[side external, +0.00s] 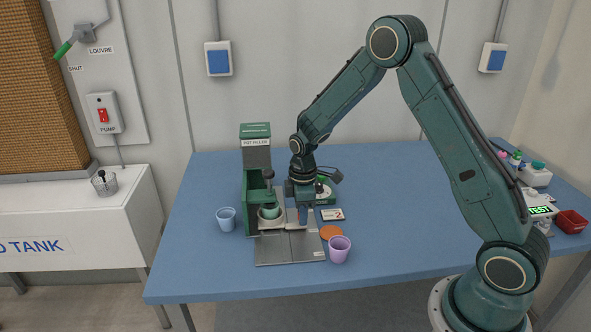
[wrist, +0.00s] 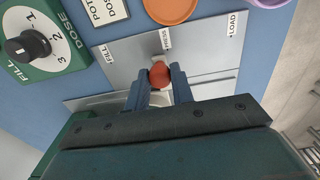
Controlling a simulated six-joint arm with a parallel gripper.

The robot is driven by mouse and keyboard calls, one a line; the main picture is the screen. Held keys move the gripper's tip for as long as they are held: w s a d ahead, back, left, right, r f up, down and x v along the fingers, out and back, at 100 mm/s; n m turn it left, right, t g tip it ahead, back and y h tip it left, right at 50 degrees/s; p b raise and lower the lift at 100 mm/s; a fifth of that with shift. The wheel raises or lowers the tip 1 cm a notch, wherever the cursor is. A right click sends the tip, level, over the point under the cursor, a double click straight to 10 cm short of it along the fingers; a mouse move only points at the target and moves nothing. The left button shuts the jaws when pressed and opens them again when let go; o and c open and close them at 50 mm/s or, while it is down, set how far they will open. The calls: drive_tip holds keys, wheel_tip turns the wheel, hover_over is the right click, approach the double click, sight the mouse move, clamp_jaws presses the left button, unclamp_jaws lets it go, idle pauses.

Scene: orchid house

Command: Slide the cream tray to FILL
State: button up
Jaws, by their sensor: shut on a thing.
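The cream tray (side external: 271,224) is on the grey track plate (side external: 290,249) in the side external view, with a green pot (side external: 270,211) on it, beside the green pot filler (side external: 251,203). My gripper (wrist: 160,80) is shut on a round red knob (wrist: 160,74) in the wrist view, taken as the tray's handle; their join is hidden. The knob is nearly level with the middle label (wrist: 166,38), slightly toward the FILL label (wrist: 109,52). The LOAD label (wrist: 233,23) is at the other end. In the side external view my gripper (side external: 302,218) is low over the plate's right side.
A pale blue cup (side external: 226,219) stands left of the filler. An orange disc (side external: 330,232) and a purple cup (side external: 340,249) stand close right of the plate. A green dial box (wrist: 40,42) is near the FILL end. The table's left and back are clear.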

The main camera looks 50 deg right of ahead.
drive_tip(key=shift+w+d, duration=2.45)
drive_tip(key=shift+w, duration=0.05)
drive_tip(key=o, duration=0.7)
wheel_tip(320, 180, up, 7)
drive_tip(key=shift+r, duration=0.1)
